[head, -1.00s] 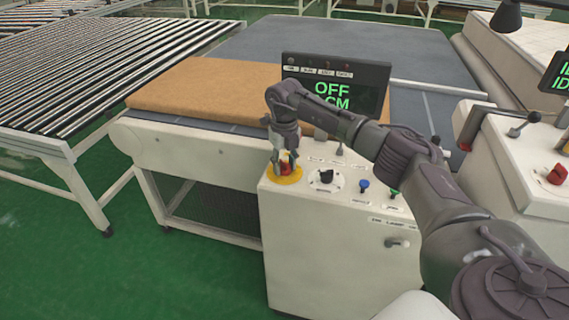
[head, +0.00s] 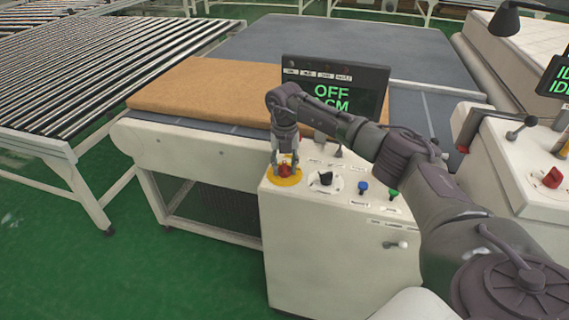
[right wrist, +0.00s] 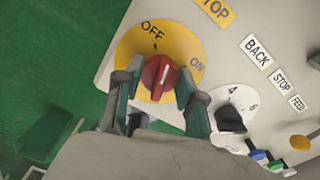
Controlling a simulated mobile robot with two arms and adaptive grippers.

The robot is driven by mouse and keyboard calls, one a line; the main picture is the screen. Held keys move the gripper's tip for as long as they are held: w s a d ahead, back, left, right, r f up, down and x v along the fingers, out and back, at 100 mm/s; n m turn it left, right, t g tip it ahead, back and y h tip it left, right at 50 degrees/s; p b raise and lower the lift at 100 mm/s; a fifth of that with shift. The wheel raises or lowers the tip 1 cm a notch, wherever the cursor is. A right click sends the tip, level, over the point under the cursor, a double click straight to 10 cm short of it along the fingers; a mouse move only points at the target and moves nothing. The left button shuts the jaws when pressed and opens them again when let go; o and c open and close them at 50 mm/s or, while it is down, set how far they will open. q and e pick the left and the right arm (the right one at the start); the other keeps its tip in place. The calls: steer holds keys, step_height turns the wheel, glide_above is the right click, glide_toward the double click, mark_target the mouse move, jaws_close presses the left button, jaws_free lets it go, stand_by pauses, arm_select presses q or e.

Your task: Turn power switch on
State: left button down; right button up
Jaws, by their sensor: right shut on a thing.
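The power switch is a red knob (right wrist: 158,78) with a white line, on a round yellow plate (right wrist: 133,43) marked OFF and ON. The white line points up and slightly right in the right wrist view, nearer OFF than ON. My right gripper (right wrist: 158,88) has its fingers on both sides of the knob and is shut on it. In the head view the knob (head: 285,170) is partly hidden by the right gripper (head: 285,164). The display (head: 335,85) behind my arm reads OFF in green. My left gripper is not in view.
The white control box (head: 330,245) also carries a black selector (head: 325,179), a blue button (head: 363,187) and a green button (head: 393,195). A brown mattress (head: 200,92) lies on the conveyor behind. A second console (head: 525,165) stands at right.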

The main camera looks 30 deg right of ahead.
mark_target(285, 164)
steer(key=m+p, duration=0.2)
steer(key=m, duration=0.4)
steer(key=shift+r+m, duration=0.15)
steer(key=shift+m, duration=0.15)
steer(key=m+p, duration=0.3)
steer(key=m, duration=0.3)
steer(key=shift+m, duration=0.3)
steer(key=o, duration=1.1)
steer(key=shift+o, duration=0.2)
steer(key=shift+r, duration=0.15)
step_height(285, 164, up, 12)
steer(key=shift+f, duration=0.2)
